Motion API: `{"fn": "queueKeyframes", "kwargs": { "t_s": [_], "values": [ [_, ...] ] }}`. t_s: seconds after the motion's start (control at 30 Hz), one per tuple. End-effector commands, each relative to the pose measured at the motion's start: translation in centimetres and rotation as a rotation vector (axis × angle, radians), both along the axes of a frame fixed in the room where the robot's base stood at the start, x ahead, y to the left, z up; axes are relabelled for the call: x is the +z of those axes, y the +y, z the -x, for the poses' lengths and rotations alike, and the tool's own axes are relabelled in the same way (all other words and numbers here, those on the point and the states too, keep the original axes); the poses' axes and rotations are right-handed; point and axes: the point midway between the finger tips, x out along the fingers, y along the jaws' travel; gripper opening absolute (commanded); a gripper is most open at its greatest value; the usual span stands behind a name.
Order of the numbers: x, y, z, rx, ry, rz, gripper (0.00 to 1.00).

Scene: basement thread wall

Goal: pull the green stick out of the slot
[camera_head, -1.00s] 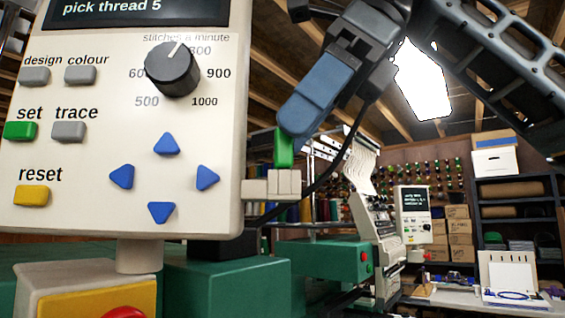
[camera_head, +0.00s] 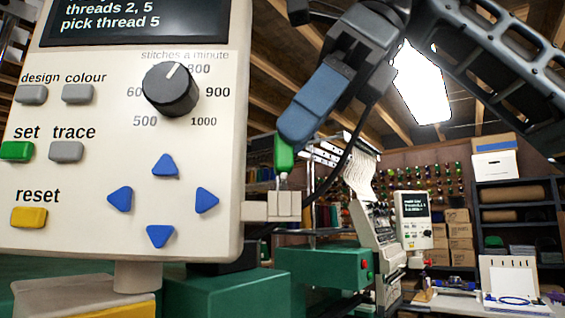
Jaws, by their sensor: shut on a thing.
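The green stick (camera_head: 284,155) shows below the blue fingers of my gripper (camera_head: 290,138). My gripper is shut on its upper part and hides the top end. The stick is about upright. I cannot tell how much of the shank is inside the slot, as the slot opening is not clearly visible.
The large cream control panel (camera_head: 90,130) with buttons and a dial stands close on the left. A green machine part (camera_head: 325,265) lies below and right of the block. A second machine (camera_head: 375,240), a bench and shelves (camera_head: 518,215) stand farther back.

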Motion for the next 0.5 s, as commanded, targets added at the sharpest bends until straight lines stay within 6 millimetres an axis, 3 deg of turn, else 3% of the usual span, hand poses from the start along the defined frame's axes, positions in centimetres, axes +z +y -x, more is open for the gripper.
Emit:
{"fn": "queueKeyframes", "kwargs": {
  "t_s": [0.2,0.5],
  "values": [
    [1.9,0.0,0.0,-0.001,0.001,0.000,0.09],
    [1.9,0.0,0.0,-0.001,0.001,-0.001,0.09]
  ]
}}
